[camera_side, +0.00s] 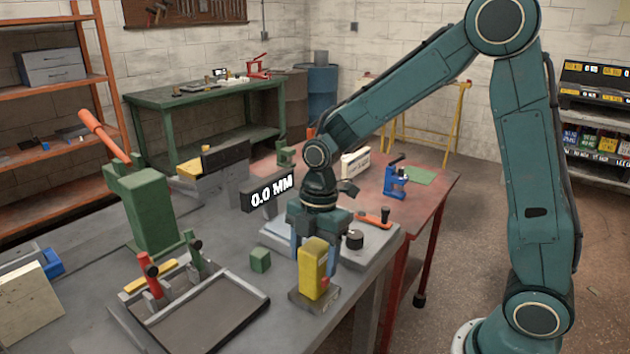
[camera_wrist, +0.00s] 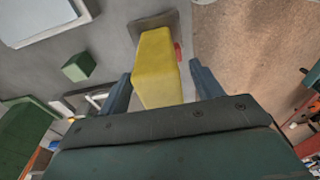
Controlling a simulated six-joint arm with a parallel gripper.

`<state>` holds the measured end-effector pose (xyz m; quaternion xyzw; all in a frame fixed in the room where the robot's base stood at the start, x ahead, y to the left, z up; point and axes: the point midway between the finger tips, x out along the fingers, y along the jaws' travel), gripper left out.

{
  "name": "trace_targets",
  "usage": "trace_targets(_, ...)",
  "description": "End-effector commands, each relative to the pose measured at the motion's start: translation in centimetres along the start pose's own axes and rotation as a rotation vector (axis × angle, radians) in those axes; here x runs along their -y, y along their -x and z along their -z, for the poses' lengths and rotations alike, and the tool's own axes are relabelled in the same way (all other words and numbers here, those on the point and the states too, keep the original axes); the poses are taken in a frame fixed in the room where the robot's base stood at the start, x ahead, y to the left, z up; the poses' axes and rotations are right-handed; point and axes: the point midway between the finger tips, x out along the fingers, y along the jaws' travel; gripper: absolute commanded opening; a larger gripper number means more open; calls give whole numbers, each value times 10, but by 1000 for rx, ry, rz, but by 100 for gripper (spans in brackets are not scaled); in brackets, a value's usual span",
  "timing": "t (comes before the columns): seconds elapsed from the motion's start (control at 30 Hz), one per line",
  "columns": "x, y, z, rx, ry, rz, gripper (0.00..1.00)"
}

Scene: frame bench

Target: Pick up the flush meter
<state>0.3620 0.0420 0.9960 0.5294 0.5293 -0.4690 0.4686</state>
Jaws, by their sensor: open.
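The flush meter appears to be the yellow upright block (camera_side: 313,270) standing on a dark base plate near the bench's front edge. My gripper (camera_side: 322,236) points down at its top end. In the wrist view the yellow meter (camera_wrist: 157,65) lies between my two spread blue-grey fingers (camera_wrist: 159,75), with a gap showing on each side. A bit of red shows on its right side there. The gripper is open and not closed on it. How far down the meter the fingers reach is hard to tell.
A dark shallow tray (camera_side: 215,315) with red and green clamps stands left of the meter. A small green cube (camera_side: 260,259) sits between them. A display (camera_side: 268,192) reading "0.0 MM" stands behind. A green lever press (camera_side: 145,205) stands at left.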

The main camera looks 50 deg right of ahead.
Motion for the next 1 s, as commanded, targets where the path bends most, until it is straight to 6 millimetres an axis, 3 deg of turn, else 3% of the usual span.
trace_targets(0.57,0,-4,0,0,0,0,65)
trace_targets(0.83,0,-4,0,0,0,0,14)
trace_targets(1.0,0,-3,0,0,0,-1,14)
